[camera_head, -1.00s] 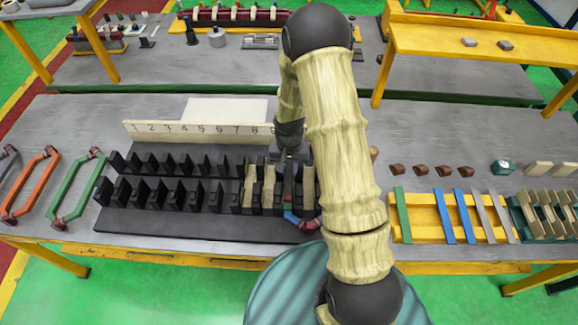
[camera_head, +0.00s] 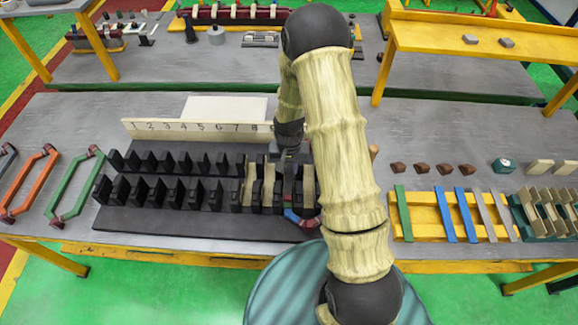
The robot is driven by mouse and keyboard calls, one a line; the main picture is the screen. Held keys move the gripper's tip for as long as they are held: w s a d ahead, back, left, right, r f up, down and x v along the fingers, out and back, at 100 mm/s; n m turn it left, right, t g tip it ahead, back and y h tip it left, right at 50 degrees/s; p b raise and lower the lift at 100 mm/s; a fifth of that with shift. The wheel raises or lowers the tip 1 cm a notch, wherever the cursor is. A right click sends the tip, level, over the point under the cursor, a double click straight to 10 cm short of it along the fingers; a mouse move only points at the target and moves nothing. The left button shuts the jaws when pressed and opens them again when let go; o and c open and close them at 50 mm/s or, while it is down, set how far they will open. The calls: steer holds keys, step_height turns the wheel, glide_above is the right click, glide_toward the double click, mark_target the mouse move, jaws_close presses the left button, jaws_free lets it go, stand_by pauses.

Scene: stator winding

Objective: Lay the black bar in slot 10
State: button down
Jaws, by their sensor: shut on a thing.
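My gripper (camera_head: 291,157) points down at the right part of the black slotted block (camera_head: 150,222), close to its upright teeth. It is shut on a dark, narrow piece (camera_head: 288,178), which I take to be the black bar. The piece stands between cream strips in the neighbouring slots. Its lower end and contact with the slot are hard to make out. The number board (camera_head: 190,128) shows digits up to about 8; my arm covers the numbers further right, so slot 10's label is hidden.
A blue and red coil end (camera_head: 300,220) sits at the block's front right corner. Green (camera_head: 75,188) and orange (camera_head: 30,185) coils lie left. A yellow rack (camera_head: 430,217) with coloured strips, several brown pieces and a green holder (camera_head: 530,215) stand right. A raised yellow shelf is at the back right.

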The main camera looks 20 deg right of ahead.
mark_target(289, 175)
steer(key=shift+f+b, duration=1.6)
steer(key=shift+f, duration=0.6)
stand_by(0.7)
steer(key=c, duration=1.2)
jaws_free()
steer(key=shift+o, duration=0.2)
steer(key=shift+r+p, duration=0.65)
steer(key=shift+r, duration=0.3)
steer(key=shift+r+p, duration=2.6)
steer(key=shift+r, duration=1.1)
step_height(289, 175, up, 17)
steer(key=b, duration=0.4)
steer(key=shift+r, duration=0.15)
